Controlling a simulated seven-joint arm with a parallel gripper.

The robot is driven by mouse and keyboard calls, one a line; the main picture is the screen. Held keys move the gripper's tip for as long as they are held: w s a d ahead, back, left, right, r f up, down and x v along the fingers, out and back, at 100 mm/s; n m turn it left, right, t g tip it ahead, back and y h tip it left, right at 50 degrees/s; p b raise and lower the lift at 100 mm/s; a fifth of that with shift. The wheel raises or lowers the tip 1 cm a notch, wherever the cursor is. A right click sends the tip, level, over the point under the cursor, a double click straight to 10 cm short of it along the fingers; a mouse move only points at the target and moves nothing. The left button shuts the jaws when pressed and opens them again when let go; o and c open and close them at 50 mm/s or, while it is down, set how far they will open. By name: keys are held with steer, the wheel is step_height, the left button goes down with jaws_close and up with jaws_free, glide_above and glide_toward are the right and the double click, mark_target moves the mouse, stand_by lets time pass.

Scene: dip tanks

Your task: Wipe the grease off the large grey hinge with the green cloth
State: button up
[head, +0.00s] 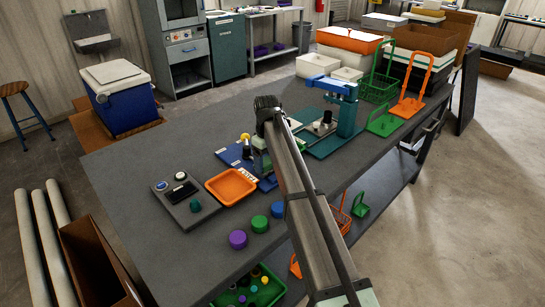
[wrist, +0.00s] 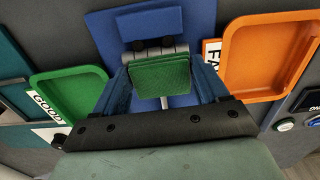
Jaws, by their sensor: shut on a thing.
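My gripper (wrist: 162,72) is shut on the green cloth (wrist: 160,82), a folded pad between its blue fingers in the wrist view. Just beyond the cloth, a grey metal part that looks like the large grey hinge (wrist: 152,54) lies on a blue fixture (wrist: 195,22). Dark spots show along the hinge's far side. The cloth covers part of the hinge; I cannot tell whether they touch. In the head view my arm hides most of the gripper, cloth and hinge.
A green tray (wrist: 68,82) labelled GOOD is left of the gripper, and an orange tray (head: 231,187) is on the other side. A dark button panel (head: 168,187) and several coloured knobs stand nearby. A blue-topped press (head: 345,110) stands behind. The bench's near left corner is clear.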

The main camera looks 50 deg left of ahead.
steer(key=shift+s, duration=2)
steer(key=shift+w, duration=4.35)
step_height(320, 180, up, 8)
steer(key=shift+s, duration=0.1)
